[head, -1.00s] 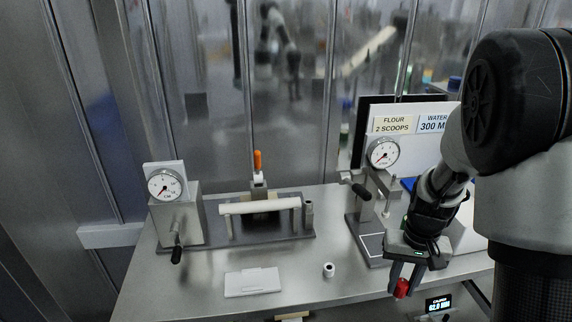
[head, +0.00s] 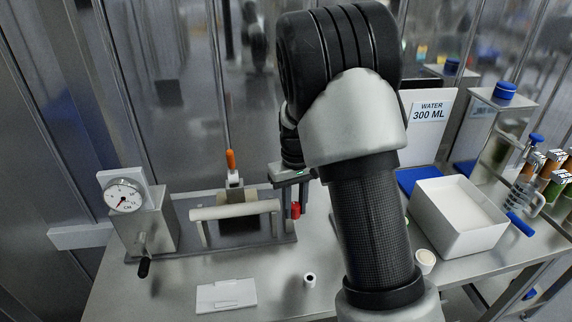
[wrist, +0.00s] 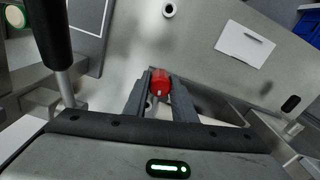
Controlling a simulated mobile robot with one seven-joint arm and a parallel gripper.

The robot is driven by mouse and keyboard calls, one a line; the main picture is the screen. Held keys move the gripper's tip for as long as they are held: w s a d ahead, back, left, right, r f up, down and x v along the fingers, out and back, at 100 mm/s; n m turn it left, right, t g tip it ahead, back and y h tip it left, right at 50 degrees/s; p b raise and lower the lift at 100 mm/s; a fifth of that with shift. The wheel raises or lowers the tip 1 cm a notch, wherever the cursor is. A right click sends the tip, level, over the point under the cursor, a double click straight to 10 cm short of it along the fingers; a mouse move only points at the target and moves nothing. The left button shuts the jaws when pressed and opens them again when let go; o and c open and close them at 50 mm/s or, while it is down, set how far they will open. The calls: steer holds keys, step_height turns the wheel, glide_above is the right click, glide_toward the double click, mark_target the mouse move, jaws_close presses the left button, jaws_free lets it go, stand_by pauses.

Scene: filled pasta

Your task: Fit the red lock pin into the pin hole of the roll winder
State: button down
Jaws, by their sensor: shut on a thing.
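The red lock pin (head: 296,211) is held between the fingers of my gripper (head: 296,203), which is shut on it. In the wrist view the pin's red head (wrist: 160,80) sits between the dark fingertips (wrist: 160,88). The roll winder (head: 222,247) stands at the left, with a cream roll (head: 235,211) across its posts and a crank (head: 143,260). My gripper is at the right end of the winder, above its base or just beside it. The pin hole cannot be made out, and I cannot tell whether the pin touches the winder.
An orange-handled tool (head: 231,160) stands behind the roll. My arm hides the middle right. A white bin (head: 462,238) and several jars stand further right. The front table middle is mostly clear.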

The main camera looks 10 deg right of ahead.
steer(key=w+r+n+p, duration=0.2)
steer(key=w+r, duration=0.3)
steer(key=w, duration=0.4)
steer(key=shift+w+n, duration=0.25)
steer(key=shift+n, duration=0.55)
steer(key=shift+d+r, duration=0.1)
steer(key=shift+r, duration=0.05)
steer(key=shift+f+b, duration=1.7)
steer(key=shift+f, duration=1.25)
steer(key=shift+f+b, duration=0.95)
steer(key=shift+f, duration=0.7)
steer(key=shift+s+f, duration=0.15)
steer(key=shift+f, duration=0.15)
steer(key=c, duration=1.4)
jaws_free()
steer(key=shift+o, duration=1.2)
steer(key=shift+r, duration=0.25)
